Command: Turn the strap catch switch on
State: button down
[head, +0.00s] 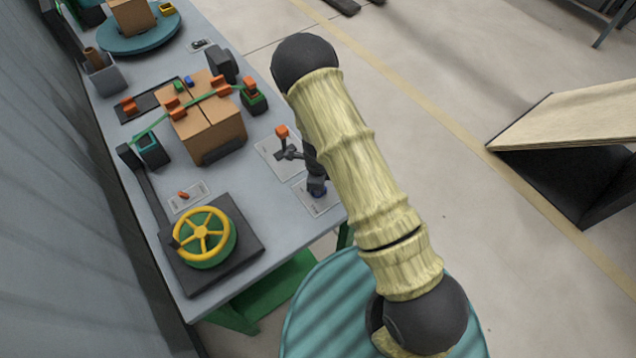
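A small red switch (184,195) sits on a pale labelled plate (189,200) on the bench, just behind the yellow handwheel. A lever with an orange knob (282,131) stands on another pale plate farther right. The labels are too small to read, so I cannot tell which is the strap catch switch or its setting. A green strap (192,103) with orange clips crosses the cardboard box. My pale yellow arm crosses the centre, right of the bench. No gripper fingers can be made out.
The grey bench (265,225) also carries the cardboard box (205,125), the yellow handwheel (202,234) on a dark base, a grey bin (107,75) and a teal turntable (135,38). A wooden ramp (570,115) stands at the right. Open floor lies between.

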jog(key=shift+m, duration=0.3)
jog(key=c, duration=1.4)
grip_release()
notch_tip(320, 180, up, 18)
jog(key=b, duration=0.1)
jog(key=shift+f, duration=0.25)
